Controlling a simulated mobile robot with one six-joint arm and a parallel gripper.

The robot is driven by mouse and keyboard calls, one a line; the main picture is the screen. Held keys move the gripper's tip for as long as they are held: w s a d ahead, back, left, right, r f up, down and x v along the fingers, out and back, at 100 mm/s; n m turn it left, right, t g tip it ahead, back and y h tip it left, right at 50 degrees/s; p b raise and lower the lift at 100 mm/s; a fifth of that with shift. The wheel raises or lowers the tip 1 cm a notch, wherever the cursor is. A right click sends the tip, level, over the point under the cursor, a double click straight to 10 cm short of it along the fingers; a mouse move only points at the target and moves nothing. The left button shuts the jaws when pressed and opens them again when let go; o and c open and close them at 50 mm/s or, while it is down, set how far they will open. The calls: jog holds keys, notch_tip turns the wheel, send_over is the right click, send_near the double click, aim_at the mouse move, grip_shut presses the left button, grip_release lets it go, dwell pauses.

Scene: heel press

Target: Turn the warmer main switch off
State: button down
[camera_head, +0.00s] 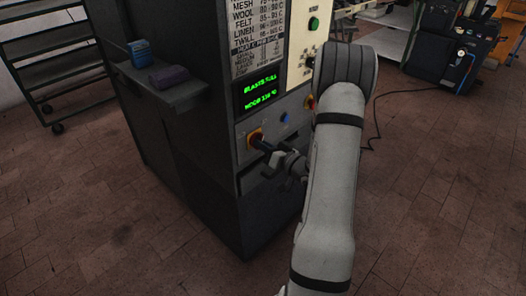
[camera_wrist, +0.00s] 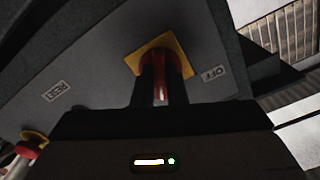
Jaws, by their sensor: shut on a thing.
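The main switch is a red rotary knob on a square yellow plate, low on the front of the dark machine. In the head view its yellow plate (camera_head: 254,136) shows at the left of the lower panel, and my gripper (camera_head: 264,146) reaches it from the right. In the wrist view the red knob (camera_wrist: 158,72) sits between the two dark fingers of my gripper (camera_wrist: 160,80), which is shut on it. An OFF label (camera_wrist: 213,73) is beside the yellow plate. The knob's exact pointing direction is partly hidden by the fingers.
A blue button (camera_head: 284,117) and another red control (camera_head: 310,102) sit on the same panel. A green-text display (camera_head: 260,91) is above. A side shelf (camera_head: 172,94) holds a blue and a purple object. The brick floor in front is clear.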

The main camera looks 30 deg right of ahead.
jog(key=shift+n+b, duration=2.4)
jog(key=shift+b, duration=0.15)
jog(key=c, duration=1.5)
grip_release()
jog(key=shift+o, duration=0.2)
jog(key=v, duration=0.7)
jog(key=shift+s+d, duration=0.2)
jog(key=shift+s, duration=0.15)
